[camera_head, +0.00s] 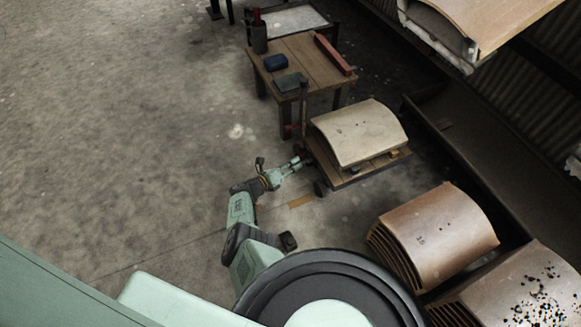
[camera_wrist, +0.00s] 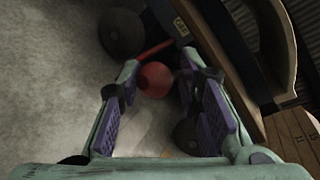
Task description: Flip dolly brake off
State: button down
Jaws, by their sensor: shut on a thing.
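The dolly (camera_head: 383,170) is a low wooden platform on dark wheels, bearing a curved tan panel (camera_head: 358,132). Its edge, with a small label, shows at the top of the wrist view (camera_wrist: 181,25). A red brake lever (camera_wrist: 155,51) with a round red knob (camera_wrist: 155,79) sticks out beside a dark wheel (camera_wrist: 122,33). My gripper (camera_wrist: 157,76) is shut on the knob, with one fingertip on each side. In the head view my gripper (camera_head: 300,162) is at the dolly's left end. The knob is too small there to make out.
A wooden table (camera_head: 310,62) with a red bar (camera_head: 334,55) and small items stands behind the dolly. Stacks of curved brown panels (camera_head: 440,233) stand at the lower right. A dark conveyor bed runs along the right. The floor on the left is clear.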

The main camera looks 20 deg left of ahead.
jog(key=shift+w+a+f+b, duration=0.1)
jog(key=shift+a+f+b, duration=0.1)
jog(key=shift+a+b, duration=0.15)
dwell(0.4)
jog(key=c, duration=1.4)
grip_release()
jog(key=shift+o, duration=0.5)
jog(key=shift+d+h, duration=0.1)
jog(key=shift+h, duration=0.3)
jog(key=shift+d+r, duration=0.1)
